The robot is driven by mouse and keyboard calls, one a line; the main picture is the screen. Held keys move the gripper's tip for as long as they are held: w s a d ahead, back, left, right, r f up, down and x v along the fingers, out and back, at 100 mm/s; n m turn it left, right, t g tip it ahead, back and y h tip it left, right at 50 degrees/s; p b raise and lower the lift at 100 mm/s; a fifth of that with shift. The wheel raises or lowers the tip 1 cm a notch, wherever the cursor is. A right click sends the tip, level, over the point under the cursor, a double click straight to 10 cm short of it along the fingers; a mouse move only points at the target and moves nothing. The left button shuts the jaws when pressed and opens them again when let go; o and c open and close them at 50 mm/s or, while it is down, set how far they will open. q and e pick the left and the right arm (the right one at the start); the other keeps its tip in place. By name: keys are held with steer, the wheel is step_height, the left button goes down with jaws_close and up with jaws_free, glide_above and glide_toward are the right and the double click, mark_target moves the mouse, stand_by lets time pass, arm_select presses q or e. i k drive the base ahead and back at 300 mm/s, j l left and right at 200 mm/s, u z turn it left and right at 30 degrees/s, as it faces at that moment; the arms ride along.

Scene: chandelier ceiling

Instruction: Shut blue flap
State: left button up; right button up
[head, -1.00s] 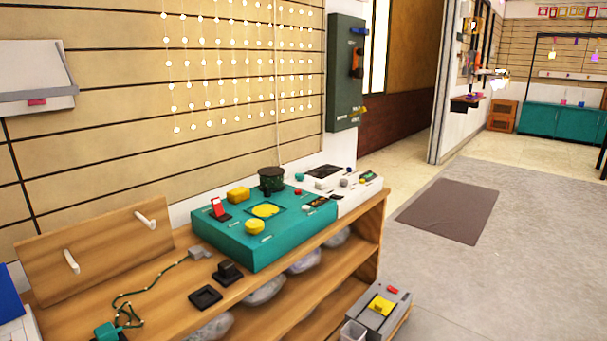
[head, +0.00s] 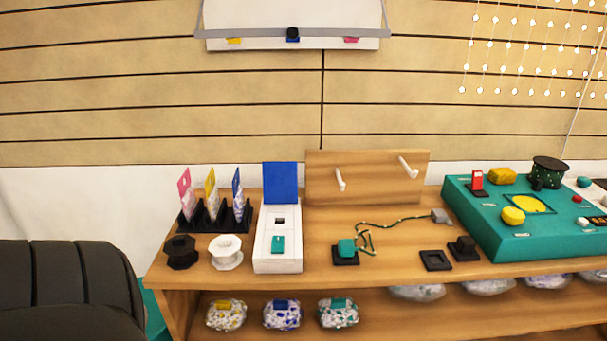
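The blue flap (head: 280,183) stands upright at the back end of a narrow white box (head: 278,258) on the wooden shelf top. The box is open, and its front part shows a small teal piece (head: 278,244) and a small dark-and-grey piece (head: 279,222). Neither of my grippers shows in the head view.
A black rack (head: 216,218) with pink, yellow and blue cards stands left of the box, behind a black spool (head: 181,251) and a white spool (head: 226,251). A pegged wooden board (head: 366,180) and teal console (head: 500,243) are to the right. A dark chair (head: 65,290) stands front left.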

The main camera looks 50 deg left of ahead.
mark_target(279, 180)
steer(key=u, duration=1.6)
steer(key=j+z, duration=0.15)
steer(key=z, duration=0.35)
steer(key=j+z, duration=0.15)
steer(key=z, duration=0.35)
steer(key=j+z, duration=0.2)
steer(key=j, duration=0.15)
steer(key=k+j+z, duration=0.15)
steer(key=j, duration=0.2)
steer(key=k+j+z, duration=0.2)
steer(key=j, duration=0.15)
steer(key=k+j, duration=0.1)
steer(key=j, duration=0.6)
steer(key=k+j, duration=0.15)
steer(key=j, duration=0.2)
steer(key=i+z, duration=0.05)
